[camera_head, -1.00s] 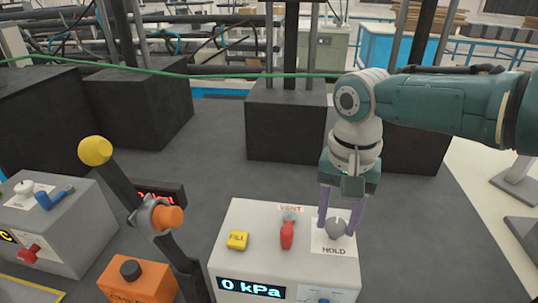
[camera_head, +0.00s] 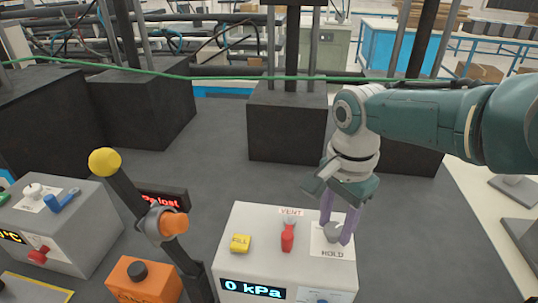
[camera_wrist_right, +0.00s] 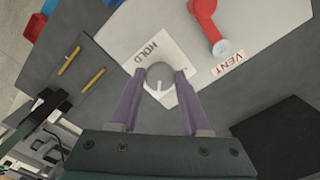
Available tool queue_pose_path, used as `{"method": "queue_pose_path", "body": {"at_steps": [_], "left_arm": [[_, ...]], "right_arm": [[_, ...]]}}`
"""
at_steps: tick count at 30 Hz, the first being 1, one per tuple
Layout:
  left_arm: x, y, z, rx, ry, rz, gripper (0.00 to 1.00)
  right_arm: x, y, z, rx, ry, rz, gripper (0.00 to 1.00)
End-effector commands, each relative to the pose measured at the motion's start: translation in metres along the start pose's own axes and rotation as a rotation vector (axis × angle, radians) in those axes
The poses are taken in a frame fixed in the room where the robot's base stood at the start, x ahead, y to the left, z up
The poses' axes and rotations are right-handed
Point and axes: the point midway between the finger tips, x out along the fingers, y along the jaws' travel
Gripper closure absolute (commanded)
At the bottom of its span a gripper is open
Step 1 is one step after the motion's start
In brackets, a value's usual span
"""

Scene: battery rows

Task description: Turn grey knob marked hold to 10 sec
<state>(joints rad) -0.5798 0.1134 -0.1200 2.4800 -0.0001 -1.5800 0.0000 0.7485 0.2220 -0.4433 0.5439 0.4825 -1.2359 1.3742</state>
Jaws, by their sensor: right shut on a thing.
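The grey knob (camera_head: 333,232) sits on a white plate marked HOLD (camera_head: 331,252) on top of the white box (camera_head: 262,215). My right gripper (camera_head: 338,238) comes down over it with its purple fingers on either side of the knob. In the right wrist view the knob (camera_wrist_right: 160,76) lies between the two fingertips (camera_wrist_right: 160,78), with a pale pointer line on it. The fingers are shut on the knob. The scale marks on the plate are mostly hidden or too small to read. My left gripper is not in view.
On the same box are a red VENT lever (camera_head: 288,237), a yellow button (camera_head: 240,243) and a display (camera_head: 252,289) reading 0 kPa. A black lever with a yellow ball (camera_head: 104,161) and an orange box (camera_head: 146,281) stand to the left. Another control box (camera_head: 60,225) is farther left.

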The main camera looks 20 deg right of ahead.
Motion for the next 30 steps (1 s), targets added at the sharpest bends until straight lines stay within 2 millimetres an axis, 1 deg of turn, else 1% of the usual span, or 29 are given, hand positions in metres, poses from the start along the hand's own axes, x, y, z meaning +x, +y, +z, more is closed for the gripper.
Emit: {"method": "queue_pose_path", "body": {"at_steps": [11, 12, 20, 27, 30], "left_arm": [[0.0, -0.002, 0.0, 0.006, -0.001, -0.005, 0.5], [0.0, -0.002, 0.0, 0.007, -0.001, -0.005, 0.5], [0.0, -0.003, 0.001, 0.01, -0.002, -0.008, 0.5], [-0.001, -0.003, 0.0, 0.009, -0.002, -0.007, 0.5], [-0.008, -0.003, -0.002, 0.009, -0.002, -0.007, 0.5]], "right_arm": [[-0.001, 0.0, -0.001, 0.009, 0.002, 0.001, 1.0], [-0.001, 0.0, -0.001, 0.009, 0.002, 0.001, 0.52], [-0.001, 0.0, -0.001, 0.007, 0.001, 0.0, 0.23], [-0.001, 0.0, 0.0, 0.006, 0.001, 0.0, 0.23], [-0.011, -0.001, 0.0, 0.005, 0.001, -0.002, 0.23]]}}
